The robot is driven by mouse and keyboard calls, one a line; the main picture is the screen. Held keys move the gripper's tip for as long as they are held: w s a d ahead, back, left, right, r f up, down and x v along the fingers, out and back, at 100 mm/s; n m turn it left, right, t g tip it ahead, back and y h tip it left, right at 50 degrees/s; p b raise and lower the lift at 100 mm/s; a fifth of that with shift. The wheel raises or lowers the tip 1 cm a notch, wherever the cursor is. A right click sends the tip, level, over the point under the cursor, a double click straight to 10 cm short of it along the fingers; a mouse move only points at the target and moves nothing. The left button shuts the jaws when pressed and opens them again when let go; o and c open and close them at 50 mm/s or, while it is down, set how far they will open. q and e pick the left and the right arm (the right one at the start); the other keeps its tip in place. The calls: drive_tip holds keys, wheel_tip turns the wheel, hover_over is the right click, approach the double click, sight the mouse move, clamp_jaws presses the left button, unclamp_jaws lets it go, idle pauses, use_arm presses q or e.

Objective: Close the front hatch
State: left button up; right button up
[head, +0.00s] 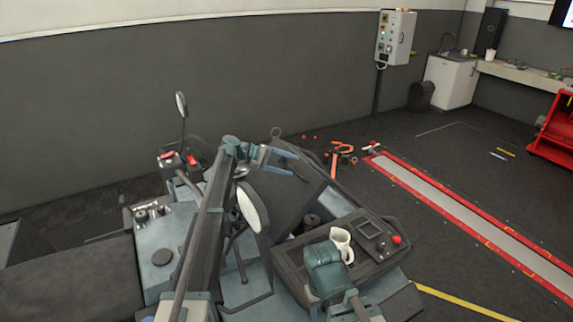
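The front hatch (296,196) looks like a dark flat panel, standing raised and tilted behind an open compartment (290,262) of the grey-blue machine. My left gripper (291,164) is at the upper part of the hatch, with its two fingers apart. I cannot tell whether they touch the panel. My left arm and a round mirror hide the hatch's left side. My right gripper (325,272) is low over the near part of the compartment, beside a white mug. Its fingertips are hidden, so its opening does not show.
The white mug (342,244) stands by a dark control panel (374,235) with a small screen and a red button. A round mirror (251,208) stands close to my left arm. Orange and red tools (340,155) lie on the floor behind. A red-edged floor strip (470,215) runs at right.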

use_arm(q)
drive_tip(key=shift+d, duration=0.1)
drive_tip(key=shift+s, duration=0.2)
drive_tip(key=r+p+v, duration=0.1)
drive_tip(key=p+v, duration=0.5)
drive_tip(key=v, duration=0.8)
drive_tip(key=shift+r, duration=0.1)
drive_tip(key=f+p+v, duration=0.1)
drive_tip(key=p+v, duration=0.4)
drive_tip(key=v, duration=1)
drive_tip(key=shift+a, duration=0.55)
idle(0.7)
drive_tip(key=shift+s, duration=0.1)
